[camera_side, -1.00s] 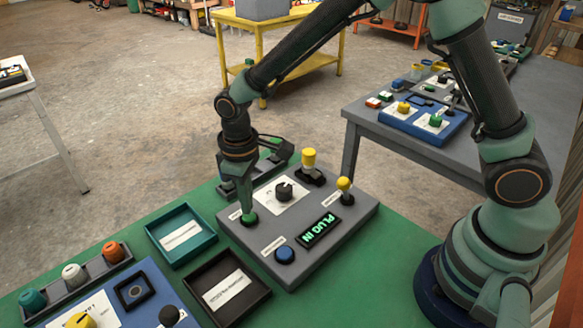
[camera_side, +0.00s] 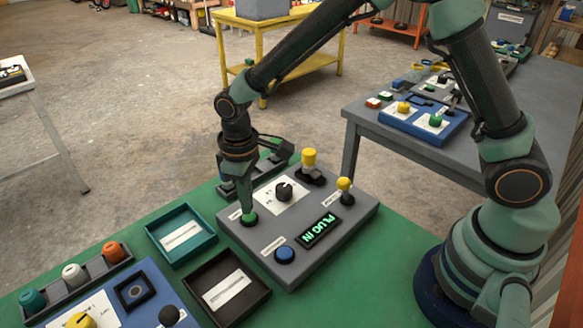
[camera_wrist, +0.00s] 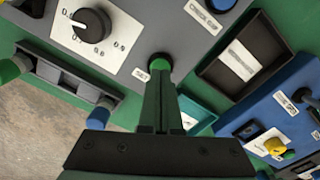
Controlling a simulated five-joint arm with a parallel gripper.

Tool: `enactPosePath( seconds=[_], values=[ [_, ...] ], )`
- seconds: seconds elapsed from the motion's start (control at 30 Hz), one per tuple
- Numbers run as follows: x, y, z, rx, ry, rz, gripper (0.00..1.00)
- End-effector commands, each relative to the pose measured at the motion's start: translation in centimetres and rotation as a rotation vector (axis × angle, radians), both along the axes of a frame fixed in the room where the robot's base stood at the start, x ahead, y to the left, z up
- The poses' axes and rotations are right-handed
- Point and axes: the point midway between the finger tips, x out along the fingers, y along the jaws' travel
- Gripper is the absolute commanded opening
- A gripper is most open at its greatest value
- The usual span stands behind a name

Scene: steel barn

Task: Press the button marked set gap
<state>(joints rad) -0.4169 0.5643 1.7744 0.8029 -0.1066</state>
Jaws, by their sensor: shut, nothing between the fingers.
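A grey control panel (camera_side: 325,241) lies on the green table top. The green button (camera_side: 249,221) is at its left corner; in the wrist view the green button (camera_wrist: 159,61) has a white label beside it starting "SET", the rest hidden. My gripper (camera_side: 247,208) points down with its fingers shut and empty. In the wrist view my gripper (camera_wrist: 160,82) has its fingertips at the button, partly covering it. They look in contact, but I cannot tell how far the button is pressed. The panel's display (camera_side: 320,230) reads "PLUG IN" in green.
The panel also bears a blue button (camera_side: 285,254), a black knob (camera_side: 284,191) and yellow-topped controls (camera_side: 309,160). A teal tray (camera_side: 182,233) and dark tray (camera_side: 228,288) stand beside it.

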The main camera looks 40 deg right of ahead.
Motion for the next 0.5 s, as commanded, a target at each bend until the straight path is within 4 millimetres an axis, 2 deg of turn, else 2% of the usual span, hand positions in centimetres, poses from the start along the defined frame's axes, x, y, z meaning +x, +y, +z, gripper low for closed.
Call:
enactPosePath(
  seconds=[0.5],
  values=[
    [0.02,0.01,-0.73,0.000,0.000,0.000,0.00]
  ],
)
